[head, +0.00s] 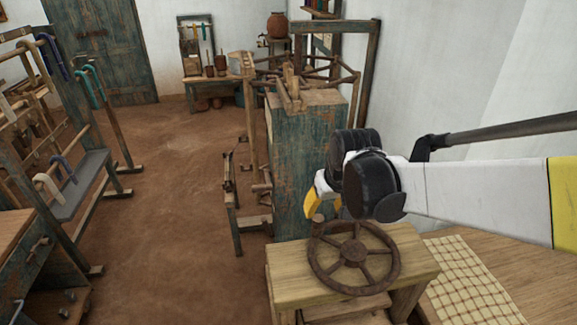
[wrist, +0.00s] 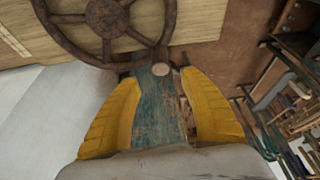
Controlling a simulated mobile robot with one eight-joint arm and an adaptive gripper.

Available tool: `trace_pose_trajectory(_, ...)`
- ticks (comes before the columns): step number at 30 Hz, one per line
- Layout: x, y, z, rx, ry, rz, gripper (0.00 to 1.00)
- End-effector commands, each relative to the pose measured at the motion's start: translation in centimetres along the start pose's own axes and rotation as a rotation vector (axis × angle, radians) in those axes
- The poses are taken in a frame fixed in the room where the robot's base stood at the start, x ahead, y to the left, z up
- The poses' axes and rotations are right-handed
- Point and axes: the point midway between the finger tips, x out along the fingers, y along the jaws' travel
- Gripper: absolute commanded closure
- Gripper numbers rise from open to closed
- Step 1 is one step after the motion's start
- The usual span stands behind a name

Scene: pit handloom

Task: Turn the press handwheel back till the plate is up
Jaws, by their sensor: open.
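The brown spoked handwheel (head: 353,253) lies flat on top of the light wooden press (head: 412,251). Its crank knob (head: 317,219) stands up at the rim's far left. My gripper (head: 318,198) is just above and beside that knob, with yellow fingers pointing down. In the wrist view the wheel (wrist: 106,18) fills the top. The round knob end (wrist: 160,70) shows between the tips of my open gripper (wrist: 158,80), which has not closed on it. A board (head: 345,304) shows under the press top; I cannot tell if it is the plate or how high it is.
A tall teal cabinet (head: 305,160) stands right behind the press. A table with a checked cloth (head: 462,283) is at the right. Racks with hanging hanks (head: 78,180) stand at the left. The earthen floor (head: 175,215) between is clear.

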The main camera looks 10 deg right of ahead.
Motion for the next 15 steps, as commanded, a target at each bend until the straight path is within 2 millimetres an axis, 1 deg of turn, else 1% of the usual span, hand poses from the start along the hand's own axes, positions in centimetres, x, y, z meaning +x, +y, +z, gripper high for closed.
trace_pose_trajectory(1, 1.0, 0.0, 0.1, 0.0, 0.0, 0.0, 0.48)
trace_pose_trajectory(9, 6.5, 0.0, 0.1, 0.0, 0.001, 0.0, 0.48)
trace_pose_trajectory(12, 8.0, 0.0, 0.1, 0.0, 0.001, 0.0, 0.48)
trace_pose_trajectory(15, 9.1, 0.0, 0.1, 0.0, 0.001, 0.0, 0.48)
